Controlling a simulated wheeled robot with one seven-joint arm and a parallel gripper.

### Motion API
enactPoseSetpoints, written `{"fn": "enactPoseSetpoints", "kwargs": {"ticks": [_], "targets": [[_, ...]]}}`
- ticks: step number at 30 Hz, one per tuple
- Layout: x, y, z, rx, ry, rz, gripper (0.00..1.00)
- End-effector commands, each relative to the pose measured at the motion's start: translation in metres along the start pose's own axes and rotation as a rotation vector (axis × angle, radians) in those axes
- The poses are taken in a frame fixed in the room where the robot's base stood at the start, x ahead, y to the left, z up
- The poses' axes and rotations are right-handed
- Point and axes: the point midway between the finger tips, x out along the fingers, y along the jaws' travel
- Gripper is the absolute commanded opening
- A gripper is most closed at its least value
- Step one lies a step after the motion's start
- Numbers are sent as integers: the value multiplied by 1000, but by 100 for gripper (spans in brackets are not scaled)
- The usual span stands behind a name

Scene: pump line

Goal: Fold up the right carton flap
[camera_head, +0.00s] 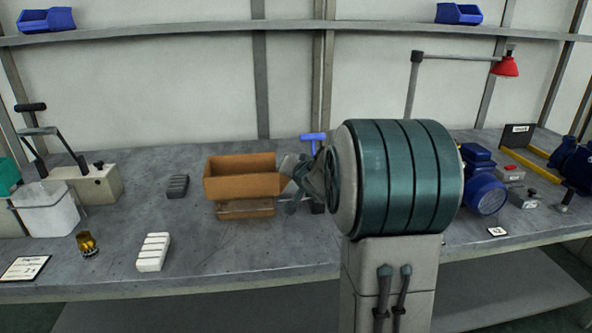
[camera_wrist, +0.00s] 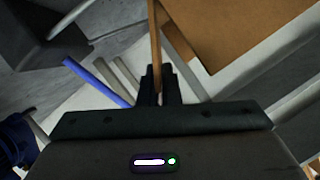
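The orange-brown carton (camera_head: 240,187) stands near the middle of the bench, wider above than at its lower part (camera_head: 245,210). My gripper (camera_head: 287,182) is at the carton's right side, partly hidden by my own arm. In the wrist view, a thin brown panel, the right carton flap (camera_wrist: 154,35), shows edge-on and runs down between the fingertips of my gripper (camera_wrist: 159,85). The fingers are close together on it. A broad brown carton surface (camera_wrist: 230,30) lies to the right. The flap is hard to make out in the head view.
A dark ribbed block (camera_head: 178,186) lies left of the carton, and a white ribbed block (camera_head: 153,252) lies nearer the front edge. A blue-handled tool (camera_head: 313,137) stands behind my gripper. A blue motor (camera_head: 486,190) is farther right. Bench in front of the carton is clear.

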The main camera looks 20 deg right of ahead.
Motion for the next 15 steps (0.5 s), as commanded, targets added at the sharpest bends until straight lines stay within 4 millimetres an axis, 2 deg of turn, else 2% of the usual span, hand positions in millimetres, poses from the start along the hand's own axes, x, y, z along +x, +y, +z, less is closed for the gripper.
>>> {"fn": "enactPoseSetpoints", "kwargs": {"ticks": [6, 15], "targets": [[2, -10, 4, -157, 4, 63, 0], [3, -18, 6, -286, 4, 118, 0]]}}
